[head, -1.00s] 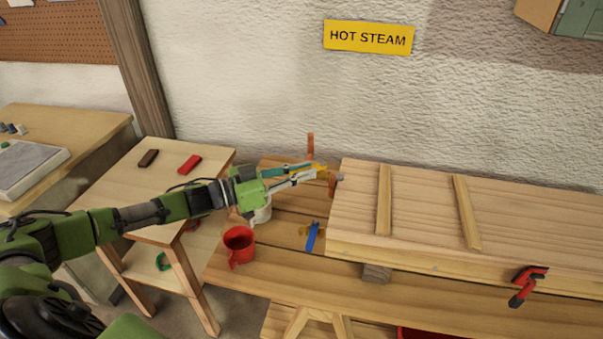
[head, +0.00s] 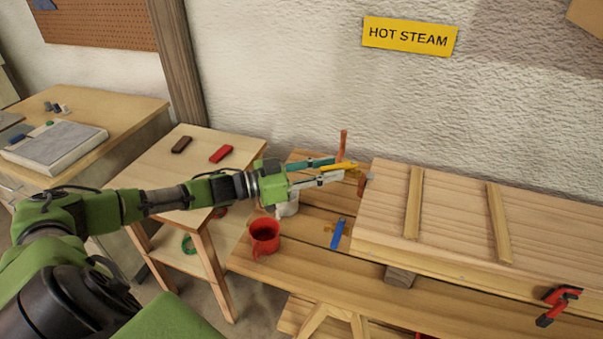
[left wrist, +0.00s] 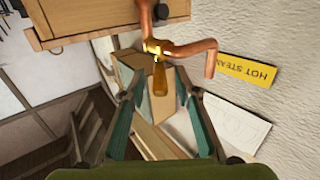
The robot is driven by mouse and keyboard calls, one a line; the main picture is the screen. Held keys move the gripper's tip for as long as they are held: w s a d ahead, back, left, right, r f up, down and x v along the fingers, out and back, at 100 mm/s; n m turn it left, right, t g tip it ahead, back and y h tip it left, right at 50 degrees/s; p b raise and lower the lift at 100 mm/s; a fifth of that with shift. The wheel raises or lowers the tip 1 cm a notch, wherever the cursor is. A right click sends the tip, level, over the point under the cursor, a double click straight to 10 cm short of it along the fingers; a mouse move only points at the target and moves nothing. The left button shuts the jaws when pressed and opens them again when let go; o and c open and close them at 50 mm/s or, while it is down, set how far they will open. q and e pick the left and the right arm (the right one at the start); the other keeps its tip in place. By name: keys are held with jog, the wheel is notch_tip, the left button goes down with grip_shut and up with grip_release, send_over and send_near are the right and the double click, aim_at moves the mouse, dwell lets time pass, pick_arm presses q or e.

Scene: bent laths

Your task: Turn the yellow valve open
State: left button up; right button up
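The yellow valve handle (head: 342,166) sits on a copper pipe (head: 343,146) at the left end of the wooden box on the bench. In the left wrist view the handle (left wrist: 160,78) points toward me from the pipe (left wrist: 195,47). My left gripper (head: 338,168) reaches it from the left. In the left wrist view its fingers (left wrist: 160,95) are spread, one on each side of the handle, with gaps between them and it. The fingers partly cover the handle in the head view. My right gripper is not in view.
The box (head: 455,215) fills the right. A yellow HOT STEAM sign (head: 410,38) hangs on the wall.

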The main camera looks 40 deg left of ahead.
pick_arm(q)
jog(key=v, duration=1)
jog(key=shift+s, duration=0.2)
jog(key=shift+a, duration=0.15)
